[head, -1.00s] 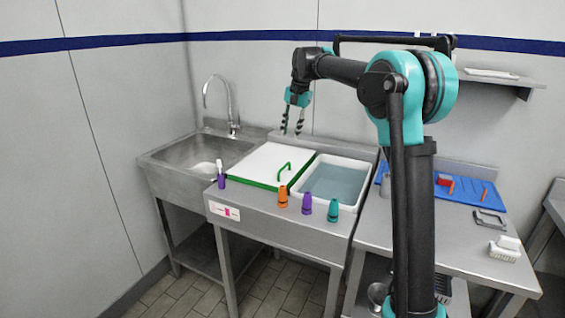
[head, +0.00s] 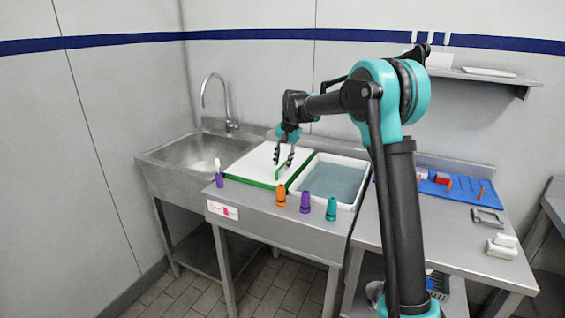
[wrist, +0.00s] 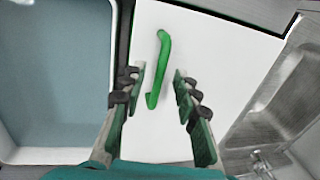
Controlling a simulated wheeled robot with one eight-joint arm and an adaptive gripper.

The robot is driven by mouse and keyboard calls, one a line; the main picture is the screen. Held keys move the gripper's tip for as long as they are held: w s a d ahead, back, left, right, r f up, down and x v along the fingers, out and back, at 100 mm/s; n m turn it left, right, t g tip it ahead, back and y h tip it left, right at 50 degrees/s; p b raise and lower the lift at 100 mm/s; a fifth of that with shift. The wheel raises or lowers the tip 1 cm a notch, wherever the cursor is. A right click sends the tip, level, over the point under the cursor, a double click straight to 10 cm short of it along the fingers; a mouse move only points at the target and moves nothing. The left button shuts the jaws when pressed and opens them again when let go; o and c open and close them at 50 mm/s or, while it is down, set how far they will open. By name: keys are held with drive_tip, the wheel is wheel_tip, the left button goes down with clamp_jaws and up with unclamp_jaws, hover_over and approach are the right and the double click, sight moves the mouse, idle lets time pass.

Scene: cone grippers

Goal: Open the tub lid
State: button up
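The tub lid (head: 255,163) is a flat white panel with a green edge, lying shut over the tub between the sink and the open water tub. Its green bar handle (wrist: 160,70) shows in the wrist view between my two fingers. My gripper (head: 283,163) is above the lid at the handle, fingers pointing down. In the wrist view the fingers (wrist: 160,95) stand apart, one on each side of the handle's near end, with gaps visible. In the head view the fingers partly hide the handle.
A white tub of water (head: 335,180) is right of the lid. Orange (head: 279,195), purple (head: 305,202) and teal (head: 331,209) cones stand along the front edge. A purple holder with a brush (head: 218,175) stands front left. The sink (head: 190,155) and its tap are left.

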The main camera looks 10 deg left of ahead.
clamp_jaws()
drive_tip(key=shift+r, duration=0.1)
idle(0.4)
